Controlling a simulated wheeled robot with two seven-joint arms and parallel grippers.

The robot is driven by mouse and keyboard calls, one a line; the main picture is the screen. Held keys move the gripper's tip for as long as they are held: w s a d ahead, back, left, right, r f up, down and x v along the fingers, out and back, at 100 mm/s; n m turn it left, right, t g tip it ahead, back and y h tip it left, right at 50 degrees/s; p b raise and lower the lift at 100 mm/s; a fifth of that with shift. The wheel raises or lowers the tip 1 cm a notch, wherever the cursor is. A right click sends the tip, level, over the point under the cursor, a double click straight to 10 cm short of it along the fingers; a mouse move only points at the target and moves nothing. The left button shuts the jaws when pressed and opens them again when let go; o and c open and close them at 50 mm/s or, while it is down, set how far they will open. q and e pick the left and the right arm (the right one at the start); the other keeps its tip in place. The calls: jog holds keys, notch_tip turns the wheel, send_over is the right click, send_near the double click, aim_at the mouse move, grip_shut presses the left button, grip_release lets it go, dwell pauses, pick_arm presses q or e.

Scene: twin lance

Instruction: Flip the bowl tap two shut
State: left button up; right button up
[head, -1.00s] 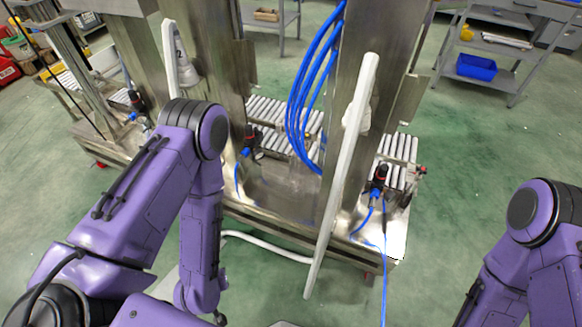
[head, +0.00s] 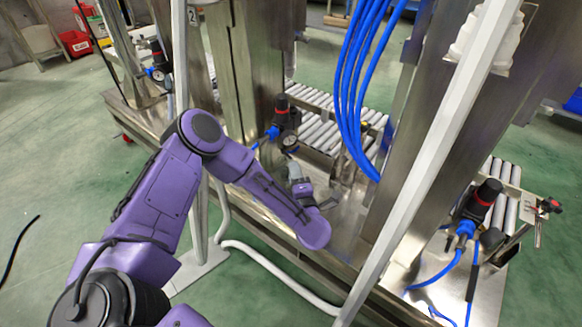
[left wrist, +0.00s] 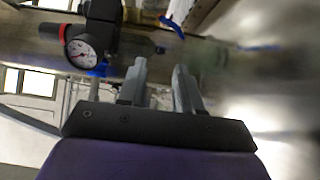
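A small blue lever (left wrist: 172,25), which looks like the tap handle, shows at the top of the left wrist view, partly blurred. It is beyond my left gripper's (left wrist: 160,75) fingertips and apart from them. The two grey fingers are open with nothing between them. In the head view my left gripper (head: 306,188) is low in front of the middle station, just below the black regulator with a red ring (head: 282,112). I cannot clearly make out the tap lever in the head view. My right gripper is out of view.
A round pressure gauge (left wrist: 84,48) is close to my left fingers. White upright posts (head: 428,165) stand in front of the steel frame. Blue hoses (head: 360,90) hang right of my gripper. Roller conveyors (head: 330,130) lie behind.

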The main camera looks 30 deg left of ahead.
aim_at(287, 155)
pick_arm(q)
jog(key=b+x, duration=0.1)
jog(key=x, duration=0.5)
jog(key=shift+f, duration=0.1)
grip_shut()
jog(key=shift+s, duration=0.1)
